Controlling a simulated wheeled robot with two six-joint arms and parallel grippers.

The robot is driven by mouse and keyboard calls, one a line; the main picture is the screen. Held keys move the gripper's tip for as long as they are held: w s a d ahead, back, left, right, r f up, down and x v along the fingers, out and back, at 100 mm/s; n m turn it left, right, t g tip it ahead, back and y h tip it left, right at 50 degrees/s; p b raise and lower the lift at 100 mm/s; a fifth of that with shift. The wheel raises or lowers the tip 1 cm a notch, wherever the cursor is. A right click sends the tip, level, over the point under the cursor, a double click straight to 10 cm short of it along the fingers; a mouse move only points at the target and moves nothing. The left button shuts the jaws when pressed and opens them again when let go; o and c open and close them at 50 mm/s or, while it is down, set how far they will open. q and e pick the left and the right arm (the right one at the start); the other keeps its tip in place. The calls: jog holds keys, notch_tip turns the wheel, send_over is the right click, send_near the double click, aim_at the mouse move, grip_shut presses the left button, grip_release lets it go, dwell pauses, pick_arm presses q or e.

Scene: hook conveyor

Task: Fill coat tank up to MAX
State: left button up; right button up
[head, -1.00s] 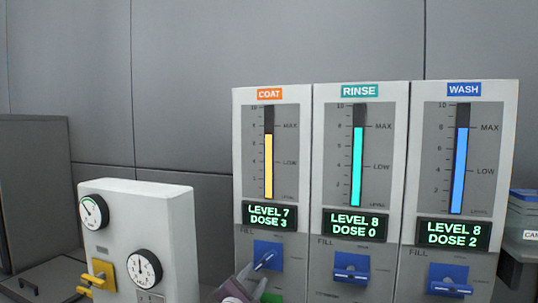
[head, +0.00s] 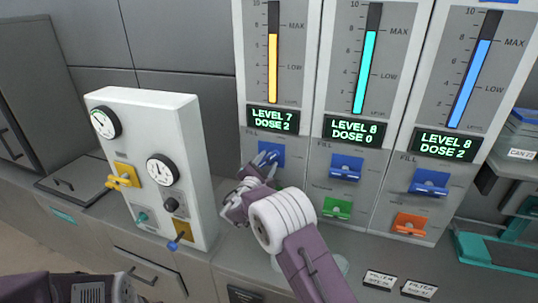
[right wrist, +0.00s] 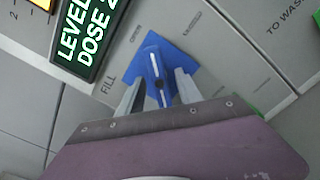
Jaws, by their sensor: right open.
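The coat tank gauge (head: 272,68) has a yellow column between LOW and MAX. Its display (head: 273,120) reads LEVEL 7, DOSE 2. Below it is the blue FILL lever (head: 270,152) on a blue plate; it also shows in the right wrist view (right wrist: 160,88). My right gripper (head: 262,165) is at this lever. In the right wrist view its two fingers stand apart on either side of the lever; I cannot tell whether they touch it. My left gripper is not in view; part of my arm shows at lower left.
A white gauge box (head: 150,160) with a yellow lever stands left of my right gripper.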

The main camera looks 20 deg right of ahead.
jog(key=shift+x, duration=1.1)
grip_shut()
jog(key=shift+f+b, duration=0.15)
jog(key=shift+b, duration=0.3)
jog(key=m+b, duration=0.2)
jog(key=b, duration=0.3)
jog(key=m+b, duration=0.2)
jog(key=b, duration=0.4)
jog(key=m+b, duration=0.3)
jog(key=b, duration=0.2)
jog(key=shift+f, duration=0.25)
jog(key=shift+r+m+b, duration=0.3)
jog(key=shift+m+b, duration=0.7)
jog(key=shift+b, duration=0.4)
